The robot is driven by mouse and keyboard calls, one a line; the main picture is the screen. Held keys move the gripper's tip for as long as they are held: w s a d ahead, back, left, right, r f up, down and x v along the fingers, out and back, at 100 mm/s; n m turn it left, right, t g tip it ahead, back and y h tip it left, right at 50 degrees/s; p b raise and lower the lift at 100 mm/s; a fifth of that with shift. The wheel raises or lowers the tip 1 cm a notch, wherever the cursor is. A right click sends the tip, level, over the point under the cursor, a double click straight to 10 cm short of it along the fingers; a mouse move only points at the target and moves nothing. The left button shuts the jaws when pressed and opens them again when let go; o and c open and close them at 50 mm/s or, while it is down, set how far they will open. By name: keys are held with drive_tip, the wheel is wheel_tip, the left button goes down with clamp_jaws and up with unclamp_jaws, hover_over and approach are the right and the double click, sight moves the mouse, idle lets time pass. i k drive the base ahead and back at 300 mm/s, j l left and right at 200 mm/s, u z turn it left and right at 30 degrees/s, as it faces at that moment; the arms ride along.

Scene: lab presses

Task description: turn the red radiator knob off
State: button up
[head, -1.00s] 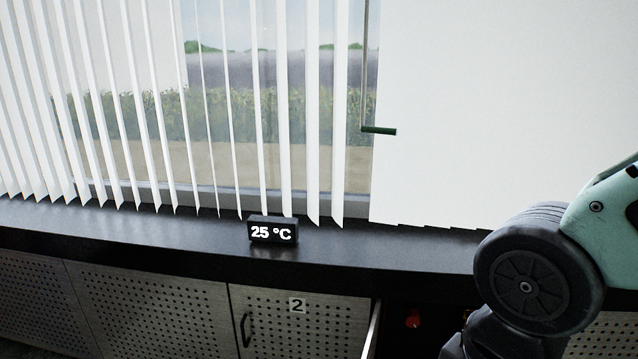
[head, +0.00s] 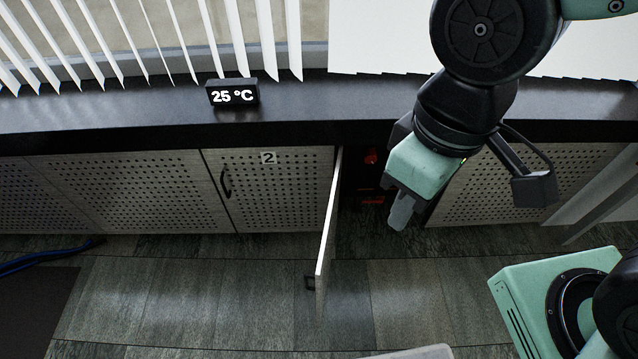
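The red radiator knob (head: 371,157) shows inside the dark open compartment under the sill, partly in shadow, just left of my arm. More red parts (head: 372,200) show lower in the same compartment. The compartment's door (head: 328,225) stands open, swung out toward me. My gripper (head: 401,215) points down in front of the compartment's right side, below and to the right of the knob and apart from it in the picture. Its fingertips look close together, but I see them too small and from the side to tell whether they are open. I see nothing held.
A black display (head: 233,94) reading 25 °C stands on the black sill (head: 150,125). Closed perforated door 2 (head: 270,195) is left of the open door. A blue cable (head: 45,257) lies on the floor at left. Floor before the cabinets is mostly clear.

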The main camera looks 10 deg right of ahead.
sight(370, 157)
drive_tip(key=i+j+z, duration=0.1)
drive_tip(key=j+z, duration=0.25)
drive_tip(key=j, duration=0.5)
drive_tip(key=j+z, duration=0.35)
drive_tip(key=j, duration=0.45)
drive_tip(key=z, duration=0.2)
